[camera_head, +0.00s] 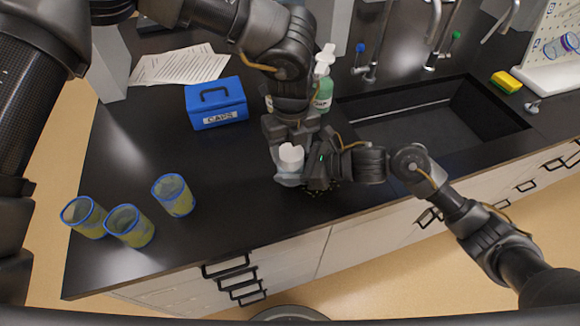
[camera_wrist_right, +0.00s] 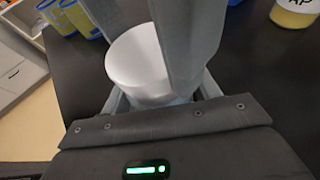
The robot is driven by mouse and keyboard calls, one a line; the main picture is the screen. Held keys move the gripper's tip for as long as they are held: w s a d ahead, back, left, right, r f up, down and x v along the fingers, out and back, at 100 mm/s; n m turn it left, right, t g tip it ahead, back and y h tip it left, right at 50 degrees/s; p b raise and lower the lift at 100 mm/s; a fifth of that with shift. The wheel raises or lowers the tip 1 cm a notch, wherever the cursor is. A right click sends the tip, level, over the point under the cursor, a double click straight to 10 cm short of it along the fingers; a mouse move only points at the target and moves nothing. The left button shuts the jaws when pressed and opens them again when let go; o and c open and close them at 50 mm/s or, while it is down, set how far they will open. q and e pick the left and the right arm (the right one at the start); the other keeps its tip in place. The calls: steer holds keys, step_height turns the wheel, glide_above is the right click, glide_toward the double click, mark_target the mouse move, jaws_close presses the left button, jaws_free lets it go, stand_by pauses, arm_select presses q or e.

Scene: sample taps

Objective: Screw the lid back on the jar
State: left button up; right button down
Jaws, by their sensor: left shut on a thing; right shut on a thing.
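The white lid (camera_head: 291,154) is at the middle of the counter, on or just over the top of the pale, clear jar (camera_head: 287,180). My left gripper (camera_head: 289,146) comes down from above, shut on the lid. My right gripper (camera_head: 300,178) reaches in from the right, shut on the jar. In the right wrist view the lid (camera_wrist_right: 138,62) stands between the grey left fingers, and a bit of the jar (camera_wrist_right: 178,101) shows below it. The seam between lid and jar is mostly hidden, so I cannot tell how tightly they meet.
Several blue-rimmed cups with yellow contents, including one cup (camera_head: 173,195), stand at the left. A blue CAPS box (camera_head: 216,103), papers (camera_head: 181,66) and a green bottle (camera_head: 323,92) are behind. The sink (camera_head: 430,118) is at the right.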

arm_select(q)
steer(key=o, duration=1.1)
steer(key=shift+r, duration=2.35)
steer(key=shift+c, duration=0.3)
steer(key=shift+r+n, duration=1.7)
steer(key=shift+f, duration=0.1)
steer(key=shift+f, duration=3.95)
